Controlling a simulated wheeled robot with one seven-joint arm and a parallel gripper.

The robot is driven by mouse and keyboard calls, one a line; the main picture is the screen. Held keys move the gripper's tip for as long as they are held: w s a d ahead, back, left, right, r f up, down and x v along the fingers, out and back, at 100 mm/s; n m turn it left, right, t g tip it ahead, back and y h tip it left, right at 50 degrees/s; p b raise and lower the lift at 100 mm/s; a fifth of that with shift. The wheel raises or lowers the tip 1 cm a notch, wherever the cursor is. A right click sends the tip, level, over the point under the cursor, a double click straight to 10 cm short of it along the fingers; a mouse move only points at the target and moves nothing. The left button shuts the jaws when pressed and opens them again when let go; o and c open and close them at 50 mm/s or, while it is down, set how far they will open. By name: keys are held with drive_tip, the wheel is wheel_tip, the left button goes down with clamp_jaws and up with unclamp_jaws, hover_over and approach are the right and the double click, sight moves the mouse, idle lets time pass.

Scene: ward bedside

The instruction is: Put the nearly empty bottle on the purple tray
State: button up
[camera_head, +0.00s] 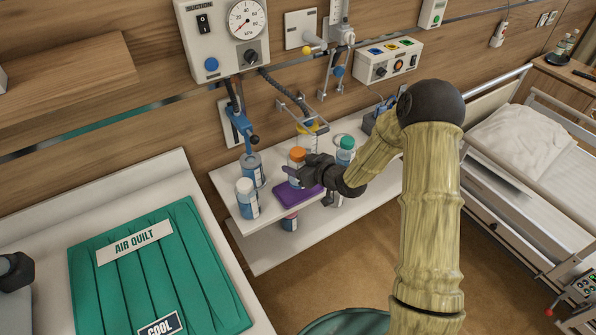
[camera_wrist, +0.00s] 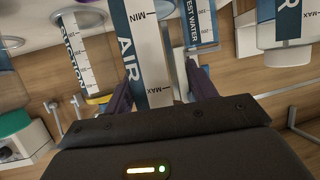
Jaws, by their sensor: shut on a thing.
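My gripper (camera_head: 303,172) is shut on a bottle with an orange cap (camera_head: 297,154). In the wrist view this held bottle (camera_wrist: 147,50) fills the space between the fingers and shows an AIR label with MIN and MAX marks. It looks mostly clear in the head view, but its liquid level is hard to tell. The purple tray (camera_head: 290,196) lies on the white shelf just below and in front of it. My fingers hide part of the bottle and tray, so I cannot tell whether the bottle's base touches the tray.
A white-capped bottle (camera_head: 247,200) and a blue-fitted suction jar (camera_head: 252,170) stand left of the tray. A teal-capped bottle (camera_head: 346,150) stands right, close to my gripper. Another bottle (camera_head: 289,222) sits on the lower shelf. Wall tubing (camera_head: 285,92) hangs behind.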

drive_tip(key=shift+f, duration=1.6)
drive_tip(key=shift+f, duration=0.15)
drive_tip(key=o, duration=1)
drive_tip(key=shift+r, duration=0.2)
drive_tip(key=shift+b+v, duration=0.8)
drive_tip(key=shift+v, duration=5.15)
